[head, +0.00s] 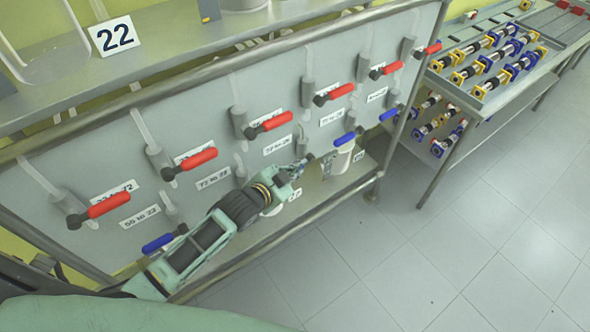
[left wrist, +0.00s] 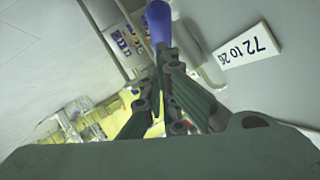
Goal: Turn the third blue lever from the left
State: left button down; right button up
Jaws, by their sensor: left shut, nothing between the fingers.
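A row of blue levers runs along the lower part of the grey panel in the head view. One blue lever (head: 158,243) is at the far left, another (head: 345,138) is right of my left gripper, and another (head: 388,114) is farther right. My left arm covers part of the row between them. My left gripper (head: 306,162) is shut and empty, just left of and below the middle visible lever's handle. In the left wrist view, a blue lever handle (left wrist: 158,22) lies just beyond the fingertips (left wrist: 162,55). Contact cannot be told. My right gripper is not in view.
Several red levers (head: 270,126) form a row above the blue ones. A metal shelf rail (head: 270,245) runs below the panel. A table with blue and yellow parts (head: 490,62) stands at right. The grey floor (head: 440,250) is clear.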

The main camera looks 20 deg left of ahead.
pick_arm(q)
jog(key=shift+f, duration=0.1)
dwell(0.3)
notch_tip(320, 180, down, 10)
jog(key=w+d+n+t+h+b, duration=0.1)
jog(key=t+b, duration=0.4)
jog(key=b, duration=1.3)
jog(key=shift+w+d+n+t+h, duration=0.3)
jog(key=shift+w+n+h, duration=0.1)
jog(key=shift+w+h, duration=0.25)
dwell(0.4)
jog(key=shift+s, duration=0.1)
